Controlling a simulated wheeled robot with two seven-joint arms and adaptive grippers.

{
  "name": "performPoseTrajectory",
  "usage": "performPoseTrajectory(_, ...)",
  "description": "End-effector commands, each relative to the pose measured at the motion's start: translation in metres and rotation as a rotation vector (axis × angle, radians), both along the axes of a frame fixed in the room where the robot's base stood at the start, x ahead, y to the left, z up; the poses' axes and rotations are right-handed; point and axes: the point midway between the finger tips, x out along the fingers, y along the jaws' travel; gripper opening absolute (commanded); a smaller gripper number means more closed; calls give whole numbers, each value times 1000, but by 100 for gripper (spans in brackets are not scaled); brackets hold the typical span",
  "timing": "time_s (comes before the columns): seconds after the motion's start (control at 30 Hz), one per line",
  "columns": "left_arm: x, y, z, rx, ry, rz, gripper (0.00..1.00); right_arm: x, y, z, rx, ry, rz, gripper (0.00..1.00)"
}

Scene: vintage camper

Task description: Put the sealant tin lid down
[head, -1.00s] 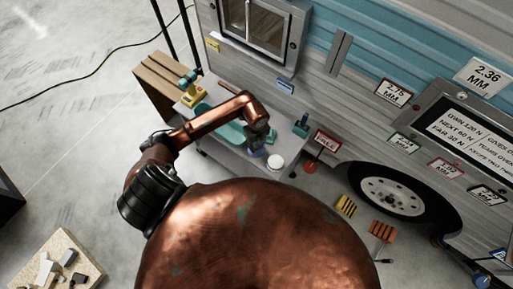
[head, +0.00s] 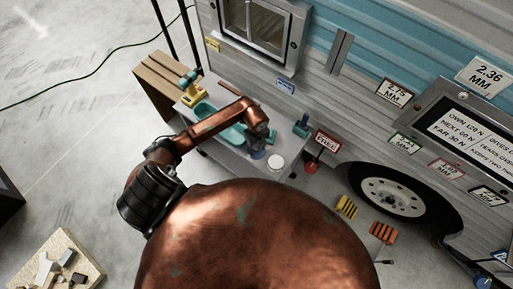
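A white round top (head: 276,161) shows on the grey worktop (head: 235,165) beside the camper. I cannot tell whether it is the sealant tin lid or the tin itself. My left gripper (head: 259,151) points down over the worktop, just left of the white round top. A small blue shape (head: 257,155) shows right under its fingers, too small to identify. The fingers are partly hidden by my wrist, so I cannot tell if they are open or shut. My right gripper is not in view.
The camper wall (head: 330,95) closes the back.

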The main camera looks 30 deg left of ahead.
Motion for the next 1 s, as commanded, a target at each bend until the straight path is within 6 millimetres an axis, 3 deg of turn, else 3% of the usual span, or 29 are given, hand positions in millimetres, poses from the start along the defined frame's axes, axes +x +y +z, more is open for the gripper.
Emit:
performPoseTrajectory(0.3, -1, 0, 0, 1, 2, 0, 37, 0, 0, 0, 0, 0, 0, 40)
performPoseTrajectory(0.47, 1, 1, 12, 2, -2, 0, 37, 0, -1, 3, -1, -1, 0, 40)
performPoseTrajectory(0.8, 1, 1, 82, 2, -4, -2, 37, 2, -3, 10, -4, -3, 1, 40)
performPoseTrajectory(1.0, 1, 1, 112, 1, -2, 0, 37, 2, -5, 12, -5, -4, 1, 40)
